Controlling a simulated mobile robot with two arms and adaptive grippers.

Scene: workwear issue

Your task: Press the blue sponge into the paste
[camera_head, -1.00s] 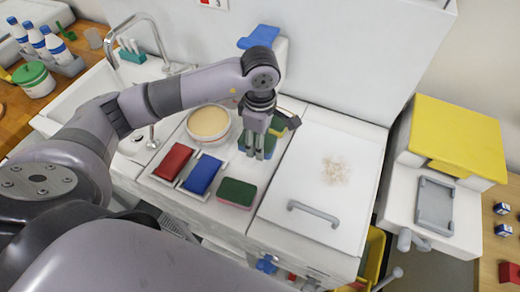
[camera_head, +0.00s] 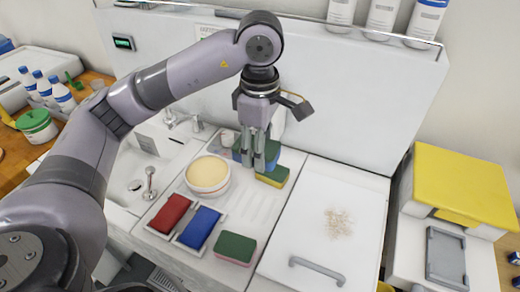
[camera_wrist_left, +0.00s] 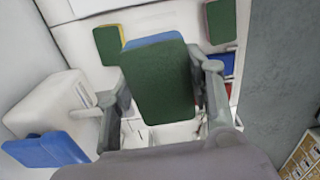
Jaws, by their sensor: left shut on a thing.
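My left gripper (camera_head: 260,166) is shut on the blue sponge (camera_head: 271,150), held above the white counter. In the left wrist view the sponge's green face (camera_wrist_left: 160,82) fills the space between the fingers, with a blue edge showing behind it. The paste (camera_head: 208,171) is a smooth beige surface in a round white tub (camera_head: 207,191), left of the gripper and apart from the sponge. My right gripper is not in view.
Red (camera_head: 170,213) and blue (camera_head: 198,227) pads sit in trays. A white panel (camera_head: 318,190) with a brownish patch (camera_head: 338,222) is at right.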

